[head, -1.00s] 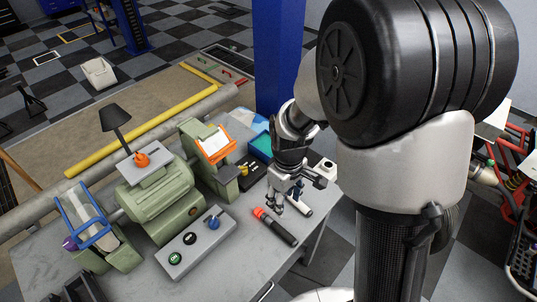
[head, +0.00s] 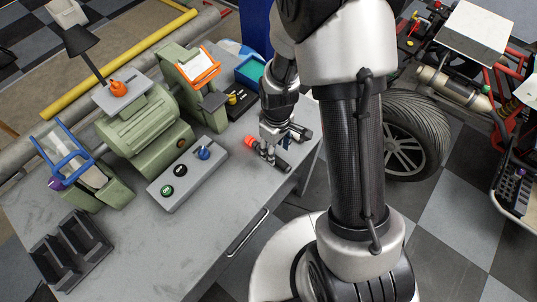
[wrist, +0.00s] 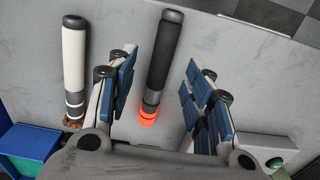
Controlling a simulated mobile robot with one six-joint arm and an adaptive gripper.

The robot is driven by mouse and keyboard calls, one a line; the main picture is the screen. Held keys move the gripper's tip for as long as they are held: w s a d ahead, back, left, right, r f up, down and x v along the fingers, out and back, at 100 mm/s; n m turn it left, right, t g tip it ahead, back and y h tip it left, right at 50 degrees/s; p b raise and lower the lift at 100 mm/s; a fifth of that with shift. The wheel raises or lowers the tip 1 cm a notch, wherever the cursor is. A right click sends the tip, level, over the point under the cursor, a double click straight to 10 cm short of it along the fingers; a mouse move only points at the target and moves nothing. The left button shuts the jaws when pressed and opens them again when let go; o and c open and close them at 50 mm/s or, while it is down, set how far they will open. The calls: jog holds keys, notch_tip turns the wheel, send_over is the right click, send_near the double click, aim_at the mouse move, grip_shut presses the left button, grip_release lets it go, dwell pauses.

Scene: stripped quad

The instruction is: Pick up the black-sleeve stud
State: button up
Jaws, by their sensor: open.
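The black-sleeve stud (wrist: 164,50) lies on the grey bench top, a dark cylinder with a glowing orange-red end. In the head view its red end (head: 249,142) and dark far end show, and its middle is partly hidden by my gripper (head: 268,152). In the wrist view my gripper (wrist: 160,78) is open, with one blue-padded finger on each side of the stud. The stud lies between them, apart from both pads. I cannot tell how far the fingertips are above the bench.
A white-sleeved stud (wrist: 74,55) lies left of the left finger in the wrist view. A grey control box (head: 188,178) with buttons, a green grinder (head: 145,130), a teal bin (head: 250,70) and a black tray (head: 70,250) share the bench. The front of the bench is clear.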

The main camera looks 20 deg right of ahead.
jog(key=f+b, duration=0.1)
jog(key=f, duration=0.3)
jog(key=shift+s+f+b, duration=0.2)
jog(key=shift+b, duration=0.15)
jog(key=shift+r, duration=0.1)
jog(key=c, duration=1)
grip_shut()
jog(key=shift+r, duration=0.1)
